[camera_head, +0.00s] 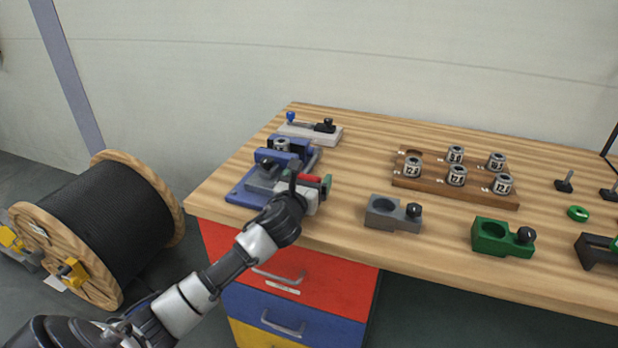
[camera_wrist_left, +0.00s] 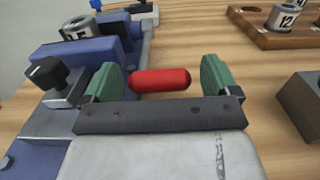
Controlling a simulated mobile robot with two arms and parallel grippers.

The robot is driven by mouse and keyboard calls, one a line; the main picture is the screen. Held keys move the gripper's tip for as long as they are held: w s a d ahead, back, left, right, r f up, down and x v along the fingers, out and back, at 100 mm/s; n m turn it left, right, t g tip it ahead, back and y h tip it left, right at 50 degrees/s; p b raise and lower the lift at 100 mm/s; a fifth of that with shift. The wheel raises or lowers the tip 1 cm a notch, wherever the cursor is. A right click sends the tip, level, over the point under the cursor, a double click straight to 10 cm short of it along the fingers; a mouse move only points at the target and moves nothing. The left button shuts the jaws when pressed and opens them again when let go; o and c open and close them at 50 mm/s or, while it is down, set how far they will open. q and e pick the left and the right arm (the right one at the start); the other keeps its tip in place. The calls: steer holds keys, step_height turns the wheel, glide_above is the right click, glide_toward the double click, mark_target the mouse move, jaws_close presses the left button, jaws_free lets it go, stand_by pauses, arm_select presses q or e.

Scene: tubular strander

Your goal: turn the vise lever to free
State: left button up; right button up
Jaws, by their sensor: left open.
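The blue vise (camera_head: 245,197) stands at the left end of the workbench and also shows in the wrist view (camera_wrist_left: 65,60). It has a grey block with a black knob (camera_wrist_left: 47,72), and a numbered metal die (camera_wrist_left: 77,28) sits at its jaws. The red lever grip (camera_head: 308,178) shows clearly in the wrist view (camera_wrist_left: 160,80). My left gripper (camera_head: 310,186) is open, its green fingertips on either side of the red grip. A small gap shows at the right finger; contact at the left finger is unclear. My right gripper is not in view.
A wooden rack (camera_head: 440,190) with several numbered dies stands mid-bench. A grey holder (camera_head: 381,216) and a green holder (camera_head: 489,236) stand near the front edge. A pale fixture (camera_head: 300,131) is behind the vise. A cable reel (camera_head: 100,220) stands on the floor at left.

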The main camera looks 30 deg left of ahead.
arm_select(q)
steer(key=shift+w+a, duration=0.1)
steer(key=shift+w, duration=0.3)
steer(key=shift+c, duration=0.4)
steer(key=c, duration=1.2)
steer(key=r+g+p, duration=0.1)
steer(key=r+p, duration=0.1)
steer(key=p, duration=0.5)
steer(key=w+r+g+p, duration=0.1)
steer(key=r+p, duration=0.1)
steer(key=p, duration=0.6)
steer(key=w+r+g+h+p, duration=0.1)
steer(key=r+g+p, duration=0.1)
steer(key=p, duration=0.6)
steer(key=shift+a+r, duration=0.3)
steer(key=shift+r, duration=0.3)
steer(key=shift+w+a+r+p, duration=0.15)
steer(key=shift+w+r+p, duration=0.55)
steer(key=shift+r+p, duration=0.4)
steer(key=shift+w+a+r+p, duration=0.1)
steer(key=shift+w+r+p, duration=0.15)
steer(key=shift+w+p, duration=0.2)
steer(key=shift+w+a+r+p, duration=0.1)
steer(key=shift+w+r+p, duration=0.1)
steer(key=shift+w+p, duration=0.25)
